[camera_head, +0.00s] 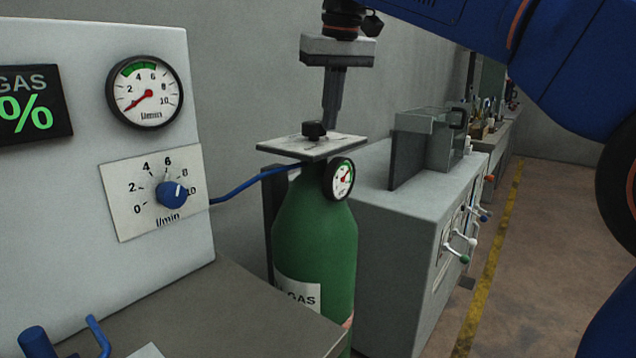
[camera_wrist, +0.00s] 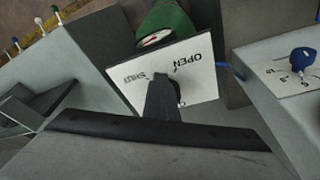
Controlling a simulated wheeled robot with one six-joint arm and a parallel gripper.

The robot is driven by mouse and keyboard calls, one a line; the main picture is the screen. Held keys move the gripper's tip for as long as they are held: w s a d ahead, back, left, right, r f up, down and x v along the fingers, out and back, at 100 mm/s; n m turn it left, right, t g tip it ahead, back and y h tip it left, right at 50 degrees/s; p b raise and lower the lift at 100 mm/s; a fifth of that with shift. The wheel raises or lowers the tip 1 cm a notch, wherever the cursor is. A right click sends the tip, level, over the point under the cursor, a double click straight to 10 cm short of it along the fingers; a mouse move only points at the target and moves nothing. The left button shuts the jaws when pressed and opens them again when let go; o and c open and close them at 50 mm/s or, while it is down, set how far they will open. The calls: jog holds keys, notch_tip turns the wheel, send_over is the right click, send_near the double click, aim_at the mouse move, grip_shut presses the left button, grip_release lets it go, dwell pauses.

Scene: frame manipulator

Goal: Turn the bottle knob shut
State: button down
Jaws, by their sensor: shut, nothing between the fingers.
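The green gas bottle (camera_head: 315,240) stands upright beside the grey bench, with a white plate on top (camera_head: 311,147). The black bottle knob (camera_head: 314,130) sits on the middle of that plate. In the wrist view the plate (camera_wrist: 200,80) carries the words OPEN and SHUT, and the knob is mostly hidden behind my fingers. My gripper (camera_head: 329,126) is shut and empty, pointing down. Its tips are beside the knob in the head view, close to the plate; I cannot tell whether they touch the knob. The wrist view shows the closed fingers (camera_wrist: 161,85) over the plate.
A small gauge (camera_head: 339,178) hangs on the bottle's neck, and a blue hose (camera_head: 248,184) runs left to the panel. The panel has a blue flow knob (camera_head: 172,194) and a gauge (camera_head: 145,92). A grey cabinet (camera_head: 410,230) with levers stands close to the right.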

jog(key=shift+s+d, duration=0.2)
jog(key=shift+s, duration=0.05)
jog(key=w+v, duration=0.1)
jog(key=v, duration=0.4)
jog(key=shift+a+r, duration=0.15)
jog(key=shift+r, duration=0.4)
jog(key=shift+a, duration=0.15)
jog(key=shift+s+a+f, duration=0.1)
jog(key=shift+a+f, duration=0.35)
jog(key=shift+f, duration=0.5)
jog(key=shift+s+a+f, duration=0.15)
jog(key=shift+a+f, duration=0.35)
jog(key=shift+f, duration=0.45)
jog(key=shift+s+a+f, duration=0.1)
jog(key=shift+a+f, duration=0.35)
jog(key=shift+f, duration=0.65)
jog(key=shift+w, duration=0.1)
